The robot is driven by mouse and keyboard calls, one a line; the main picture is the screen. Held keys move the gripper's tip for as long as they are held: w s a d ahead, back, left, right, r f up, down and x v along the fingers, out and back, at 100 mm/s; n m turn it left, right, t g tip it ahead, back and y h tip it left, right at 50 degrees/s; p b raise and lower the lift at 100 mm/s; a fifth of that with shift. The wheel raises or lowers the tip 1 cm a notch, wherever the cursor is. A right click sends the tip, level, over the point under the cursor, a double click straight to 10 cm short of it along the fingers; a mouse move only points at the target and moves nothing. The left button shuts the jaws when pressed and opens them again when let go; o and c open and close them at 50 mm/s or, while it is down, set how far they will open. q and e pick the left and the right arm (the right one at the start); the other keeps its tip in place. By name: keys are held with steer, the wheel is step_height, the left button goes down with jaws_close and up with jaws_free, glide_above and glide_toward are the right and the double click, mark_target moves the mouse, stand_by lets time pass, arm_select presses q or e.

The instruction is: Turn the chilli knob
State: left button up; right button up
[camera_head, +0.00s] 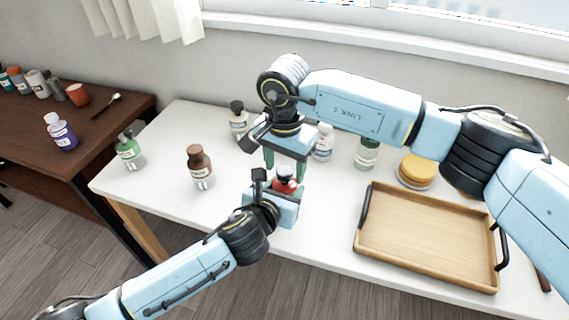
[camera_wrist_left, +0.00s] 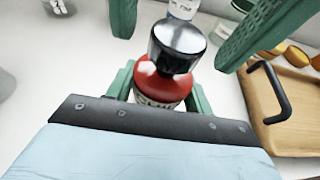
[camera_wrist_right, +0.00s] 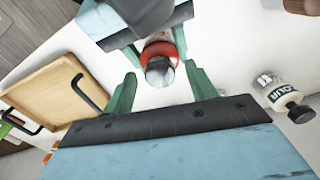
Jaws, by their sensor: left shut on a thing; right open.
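The chilli bottle (camera_head: 285,182) is red with a dark, shiny knob on top. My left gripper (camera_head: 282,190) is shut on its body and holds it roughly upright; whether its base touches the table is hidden. The left wrist view shows the red body (camera_wrist_left: 163,88) between the green fingers and the knob (camera_wrist_left: 177,45) above. My right gripper (camera_head: 284,164) comes from above, open, with its fingers on either side of the bottle's top. In the right wrist view the knob (camera_wrist_right: 160,70) is between the fingertips, with gaps on both sides.
A wooden tray (camera_head: 425,235) with dark handles lies at right. A brown bottle (camera_head: 200,168) and a green bottle (camera_head: 128,152) stand at left. Behind are a dark-capped bottle (camera_head: 238,122), a white bottle (camera_head: 323,143), a green jar (camera_head: 367,153) and a yellow-lidded jar (camera_head: 416,172).

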steer(key=c, duration=1)
steer(key=shift+m, duration=0.4)
steer(key=m, duration=0.3)
steer(key=shift+m, duration=0.4)
steer(key=m, duration=1.1)
steer(key=shift+m, duration=2.2)
